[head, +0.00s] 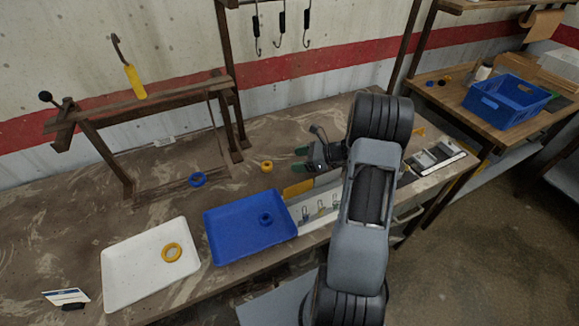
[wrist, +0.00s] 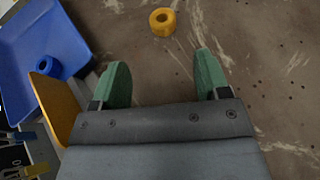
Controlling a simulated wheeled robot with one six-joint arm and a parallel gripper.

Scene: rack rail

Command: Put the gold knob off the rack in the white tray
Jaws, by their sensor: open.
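The gold knob (head: 267,167), a short thick ring with a hole, lies on the table clear of the wooden rack (head: 140,102). It also shows in the wrist view (wrist: 162,22), beyond and between my fingertips. My gripper (head: 301,160) is open and empty, to the right of the knob in the head view and apart from it. Its green fingers show in the wrist view (wrist: 162,72). The white tray (head: 125,280) stands at the front left with a gold ring (head: 172,252) lying in it.
A blue tray (head: 228,245) holding a blue knob (head: 265,218) stands between the white tray and my arm. A blue ring (head: 197,180) lies by the rack's foot. A small card (head: 66,297) stands left of the white tray. A yellow-handled hook (head: 133,82) is at the rack's rail.

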